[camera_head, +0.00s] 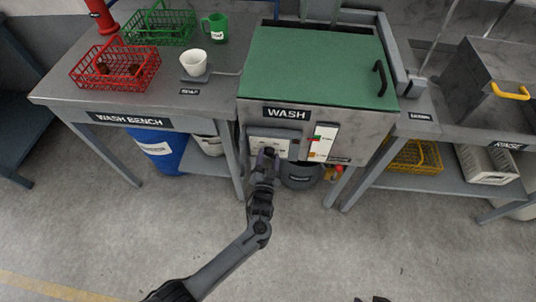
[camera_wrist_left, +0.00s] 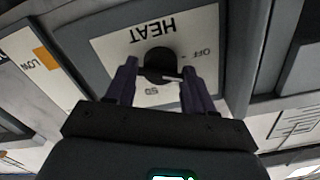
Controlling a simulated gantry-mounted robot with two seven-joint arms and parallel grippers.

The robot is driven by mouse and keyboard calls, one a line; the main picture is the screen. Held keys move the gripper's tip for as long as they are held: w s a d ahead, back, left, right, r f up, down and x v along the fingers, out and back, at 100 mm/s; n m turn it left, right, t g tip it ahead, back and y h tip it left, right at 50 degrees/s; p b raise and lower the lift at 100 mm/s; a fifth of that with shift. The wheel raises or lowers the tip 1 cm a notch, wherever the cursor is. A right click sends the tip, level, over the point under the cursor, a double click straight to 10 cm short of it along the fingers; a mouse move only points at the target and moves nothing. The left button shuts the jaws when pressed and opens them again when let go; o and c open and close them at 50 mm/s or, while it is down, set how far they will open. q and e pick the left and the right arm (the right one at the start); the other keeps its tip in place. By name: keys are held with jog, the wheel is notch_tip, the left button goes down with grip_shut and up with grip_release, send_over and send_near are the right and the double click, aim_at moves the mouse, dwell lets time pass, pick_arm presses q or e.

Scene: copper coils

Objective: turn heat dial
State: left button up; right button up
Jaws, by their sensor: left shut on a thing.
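The heat dial (camera_wrist_left: 159,62) is a round black knob with a white pointer mark, on a white plate lettered HEAT, OFF and 50, which looks upside down in the left wrist view. My left gripper (camera_wrist_left: 160,78) has one finger on each side of the dial and is shut on it. In the head view my left gripper (camera_head: 267,155) is at the front panel of the wash tank (camera_head: 345,127), and it hides the dial there. The pointer mark lies toward the right in the left wrist view.
The tank has a green lid (camera_head: 315,62) with a black handle. A white level strip (camera_head: 323,142) is right of the panel. The wash bench (camera_head: 60,88) on the left holds a red basket (camera_head: 116,86), a green basket (camera_head: 160,40), a white cup (camera_head: 194,63) and a green mug (camera_head: 216,28).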

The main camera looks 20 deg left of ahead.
pick_arm(q)
jog(key=m+p, duration=0.2)
jog(key=m, duration=0.1)
jog(key=shift+r+m, duration=0.1)
jog(key=shift+m, duration=0.2)
jog(key=shift+m+p, duration=0.4)
jog(key=shift+m, duration=1.1)
jog(key=shift+f, duration=0.2)
jog(key=o, duration=0.8)
jog(key=shift+s, duration=0.1)
